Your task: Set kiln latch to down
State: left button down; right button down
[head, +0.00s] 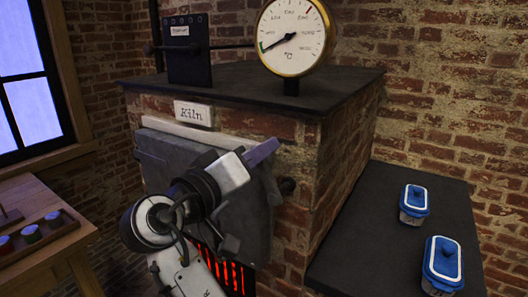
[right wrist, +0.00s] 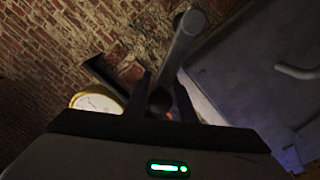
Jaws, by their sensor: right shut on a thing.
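The kiln (head: 345,140) is a brick block with a dark top, a "Kiln" sign (head: 194,114) and a grey front door (head: 165,155). My right gripper (head: 244,165) is at the upper right of this door. In the right wrist view, a grey rod with a rounded end, which looks like the latch lever (right wrist: 182,45), stands between the two dark fingers of my right gripper (right wrist: 163,88), which are shut on it. In the head view a purple-grey bar (head: 263,151) sticks out up and right past the gripper. My gripper hides much of the latch. My left gripper is out of view.
A round gauge (head: 292,37) and a dark control box (head: 187,48) stand on the kiln top. A wooden table (head: 75,240) with a tray is at the left. Red glowing slots (head: 232,275) show below the door.

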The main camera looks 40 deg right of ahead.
dwell(0.4)
jog(key=c, duration=1.5)
grip_release()
